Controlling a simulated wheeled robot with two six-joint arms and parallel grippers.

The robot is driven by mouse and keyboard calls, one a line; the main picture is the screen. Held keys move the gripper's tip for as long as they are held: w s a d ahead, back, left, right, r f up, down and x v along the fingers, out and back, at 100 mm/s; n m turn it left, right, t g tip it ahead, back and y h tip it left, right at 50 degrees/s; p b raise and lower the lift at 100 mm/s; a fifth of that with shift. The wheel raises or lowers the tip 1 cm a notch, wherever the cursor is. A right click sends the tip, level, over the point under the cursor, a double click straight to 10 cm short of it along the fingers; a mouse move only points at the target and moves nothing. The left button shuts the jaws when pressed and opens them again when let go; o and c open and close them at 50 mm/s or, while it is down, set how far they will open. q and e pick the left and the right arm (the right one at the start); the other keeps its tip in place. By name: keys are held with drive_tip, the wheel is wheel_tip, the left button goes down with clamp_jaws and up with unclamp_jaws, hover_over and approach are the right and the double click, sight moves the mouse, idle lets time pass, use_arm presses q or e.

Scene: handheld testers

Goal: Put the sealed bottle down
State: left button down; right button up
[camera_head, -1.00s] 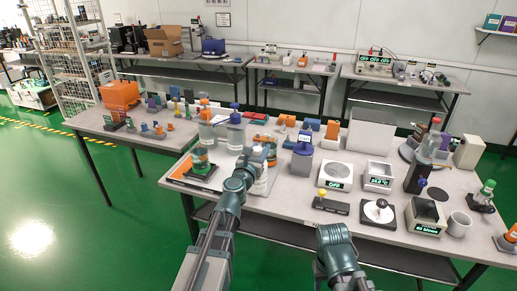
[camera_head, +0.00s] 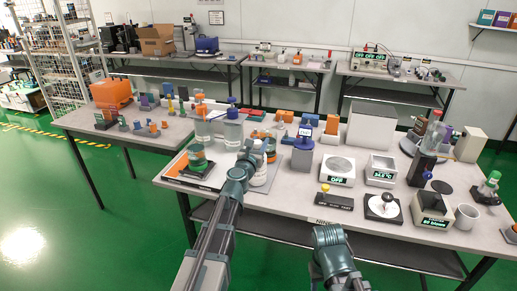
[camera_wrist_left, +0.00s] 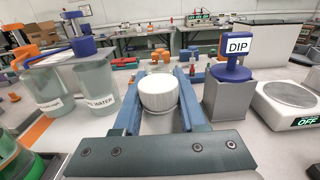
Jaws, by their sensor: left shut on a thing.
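A white bottle (camera_head: 260,176) with a white cap is held in my left gripper (camera_head: 254,158), near the right part of the pale mat (camera_head: 222,196) at the table's front. In the left wrist view the round white top (camera_wrist_left: 158,92) sits between the two blue fingers, which close on its sides. The bottle looks upright. Its base is low over or on the surface; I cannot tell whether it touches. My right gripper is not in view; only part of my right arm shows at the bottom.
Two clear jars, one labelled water (camera_wrist_left: 97,84), stand left of the bottle. A grey stand with a blue DIP top (camera_wrist_left: 233,65) is close on its right. A round-topped scale (camera_head: 338,168) is further right.

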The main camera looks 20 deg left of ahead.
use_arm(q)
drive_tip(key=shift+r, duration=0.1)
drive_tip(key=shift+f, duration=0.2)
drive_tip(key=shift+c, duration=2.3)
unclamp_jaws()
drive_tip(key=shift+r, duration=0.15)
drive_tip(key=s, duration=1.2)
drive_tip(key=shift+a, duration=0.15)
